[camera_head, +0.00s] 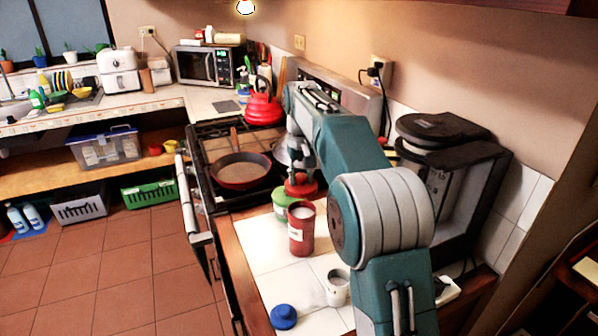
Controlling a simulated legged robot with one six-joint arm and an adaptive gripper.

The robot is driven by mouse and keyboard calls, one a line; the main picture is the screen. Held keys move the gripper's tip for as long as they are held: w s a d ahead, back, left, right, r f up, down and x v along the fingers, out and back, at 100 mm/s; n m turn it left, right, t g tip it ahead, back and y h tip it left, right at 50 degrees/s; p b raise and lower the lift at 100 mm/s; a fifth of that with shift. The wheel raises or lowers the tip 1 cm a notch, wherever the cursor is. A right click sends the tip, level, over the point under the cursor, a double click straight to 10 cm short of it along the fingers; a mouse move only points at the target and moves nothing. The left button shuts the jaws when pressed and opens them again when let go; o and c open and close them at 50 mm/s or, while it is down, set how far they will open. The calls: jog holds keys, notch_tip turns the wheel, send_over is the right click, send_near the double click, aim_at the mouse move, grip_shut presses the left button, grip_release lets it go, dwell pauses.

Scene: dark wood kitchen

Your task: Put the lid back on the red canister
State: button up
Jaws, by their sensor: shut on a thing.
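The red canister (302,232) stands upright on the white tiled counter, its top open and a pale inside showing. The red lid (301,188) is up behind the canister, apart from its rim. My gripper (300,172) is shut on the lid from above; its fingertips are small and partly hidden by my arm. In this view the lid overlaps the green canister (281,206) behind, and I cannot tell the exact gap between them.
A small white canister (338,288) and a blue lid (283,316) are on the counter in front. A stove with a pan (241,171) and a red kettle (264,106) lies behind. A black coffee maker (470,190) stands right. Bare tiles (262,249) lie left of the red canister.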

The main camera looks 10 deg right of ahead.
jog(key=shift+d+f, duration=0.1)
jog(key=shift+f, duration=2.85)
jog(key=shift+s+r, duration=0.15)
jog(key=shift+f, duration=0.2)
jog(key=o, duration=1)
jog(key=shift+o, duration=1.4)
